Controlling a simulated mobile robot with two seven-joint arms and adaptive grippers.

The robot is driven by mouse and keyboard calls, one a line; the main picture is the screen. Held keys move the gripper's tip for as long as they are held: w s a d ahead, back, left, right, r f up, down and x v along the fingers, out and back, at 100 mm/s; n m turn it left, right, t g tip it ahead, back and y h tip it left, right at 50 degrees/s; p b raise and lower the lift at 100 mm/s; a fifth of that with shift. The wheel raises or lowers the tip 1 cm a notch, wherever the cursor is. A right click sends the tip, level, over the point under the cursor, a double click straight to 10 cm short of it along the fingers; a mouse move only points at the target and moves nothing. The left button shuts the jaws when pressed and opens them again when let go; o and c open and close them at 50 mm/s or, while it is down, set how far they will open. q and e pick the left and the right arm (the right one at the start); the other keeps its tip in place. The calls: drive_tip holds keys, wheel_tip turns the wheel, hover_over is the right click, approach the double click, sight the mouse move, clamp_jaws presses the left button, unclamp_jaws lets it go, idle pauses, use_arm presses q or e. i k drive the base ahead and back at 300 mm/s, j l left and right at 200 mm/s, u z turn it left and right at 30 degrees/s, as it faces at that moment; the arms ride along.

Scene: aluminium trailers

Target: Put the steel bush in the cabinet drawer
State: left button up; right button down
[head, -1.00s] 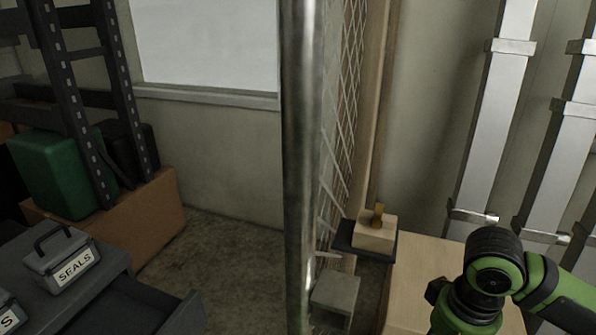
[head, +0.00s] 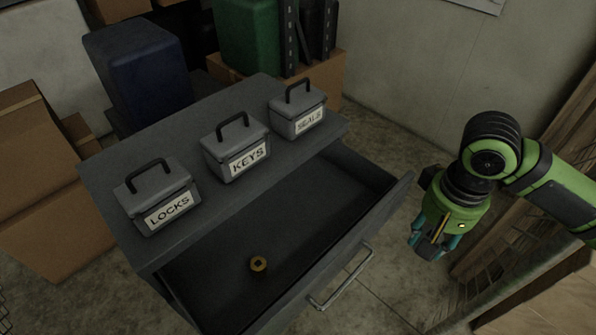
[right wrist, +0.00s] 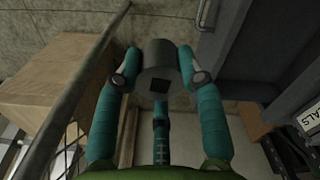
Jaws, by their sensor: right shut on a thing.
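The steel bush (right wrist: 157,58) is a dark grey cylinder with a square hole in its end face. In the right wrist view it sits between the teal fingers of my right gripper (right wrist: 160,72), which is shut on it. In the head view my right gripper (head: 434,240) hangs fingers down, just to the right of the open drawer's front and outside it. The grey cabinet (head: 105,180) has its drawer (head: 320,225) pulled open. A brass-coloured bush (head: 258,263) with a dark centre lies on the drawer floor. My left gripper is not in view.
Boxes labelled LOCKS (head: 158,200), KEYS (head: 236,150) and SEALS (head: 297,112) stand on the cabinet top. The drawer has a metal handle (head: 342,280) in front. Most of the drawer floor is clear.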

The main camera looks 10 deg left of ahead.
sight(322, 217)
drive_tip(key=i+l+u, duration=0.15)
drive_tip(key=u, duration=0.3)
drive_tip(key=i+l+u, duration=0.2)
drive_tip(key=u, duration=0.2)
drive_tip(key=l+u, duration=0.25)
drive_tip(key=l, duration=0.25)
drive_tip(key=i, duration=0.05)
